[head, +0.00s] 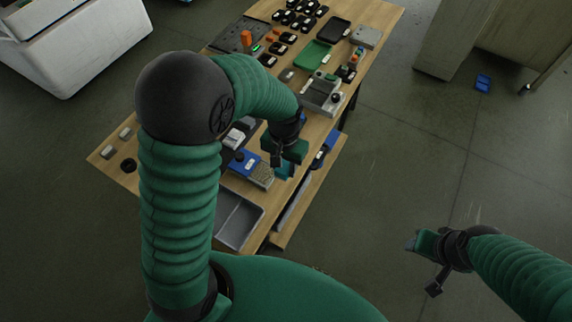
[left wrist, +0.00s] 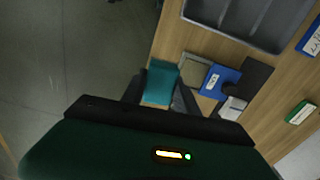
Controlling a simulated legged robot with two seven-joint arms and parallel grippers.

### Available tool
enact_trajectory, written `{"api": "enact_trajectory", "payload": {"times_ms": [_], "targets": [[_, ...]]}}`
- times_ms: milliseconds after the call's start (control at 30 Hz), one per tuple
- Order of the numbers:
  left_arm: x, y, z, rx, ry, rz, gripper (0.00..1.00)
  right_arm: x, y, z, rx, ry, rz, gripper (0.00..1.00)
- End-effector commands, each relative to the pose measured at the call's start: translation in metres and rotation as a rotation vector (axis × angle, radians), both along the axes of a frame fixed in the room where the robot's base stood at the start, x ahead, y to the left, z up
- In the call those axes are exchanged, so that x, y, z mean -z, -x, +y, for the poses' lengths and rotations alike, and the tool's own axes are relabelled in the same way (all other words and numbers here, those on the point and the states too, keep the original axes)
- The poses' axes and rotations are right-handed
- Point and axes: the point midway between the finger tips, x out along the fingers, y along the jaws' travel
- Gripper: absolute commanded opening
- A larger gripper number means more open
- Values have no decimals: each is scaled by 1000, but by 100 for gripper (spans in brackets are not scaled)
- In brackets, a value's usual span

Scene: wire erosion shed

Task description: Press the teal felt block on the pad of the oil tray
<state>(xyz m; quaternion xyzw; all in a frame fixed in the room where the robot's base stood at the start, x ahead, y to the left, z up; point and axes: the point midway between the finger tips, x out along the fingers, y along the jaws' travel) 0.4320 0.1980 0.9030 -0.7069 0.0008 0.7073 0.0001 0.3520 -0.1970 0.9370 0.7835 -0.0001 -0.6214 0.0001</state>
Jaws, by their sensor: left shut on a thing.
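My left gripper (head: 282,160) is shut on the teal felt block (head: 286,170), which hangs below it near the table's right edge. In the left wrist view the teal block (left wrist: 160,84) sits between the two dark fingers (left wrist: 160,98). A small grey-rimmed tray with a tan pad (head: 262,176), apparently the oil tray, is just left of the block in the head view. In the left wrist view the tray (left wrist: 195,70) is just right of the block. The block looks apart from the pad. My right gripper (head: 418,246) is over the floor; its fingers are unclear.
A blue item (head: 243,162) sits beside the tan pad. A grey divided tray (head: 238,218) lies at the table's near end. Further back are a grey fixture (head: 322,96), a green tray (head: 313,55) and several dark parts. Open floor lies right of the table.

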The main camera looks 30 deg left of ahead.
Motion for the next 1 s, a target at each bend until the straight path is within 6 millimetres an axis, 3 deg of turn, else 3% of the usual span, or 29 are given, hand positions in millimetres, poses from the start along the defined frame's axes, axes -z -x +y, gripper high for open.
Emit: {"api": "enact_trajectory", "payload": {"times_ms": [667, 1000], "targets": [[32, -14, 72, 71, -1, -6, 4, -14, 0, 0, 0, 0, 0, 51], [60, -14, 74, 79, -2, -8, 4, 12, 0, 0, 0, 0, 0, 51]]}}
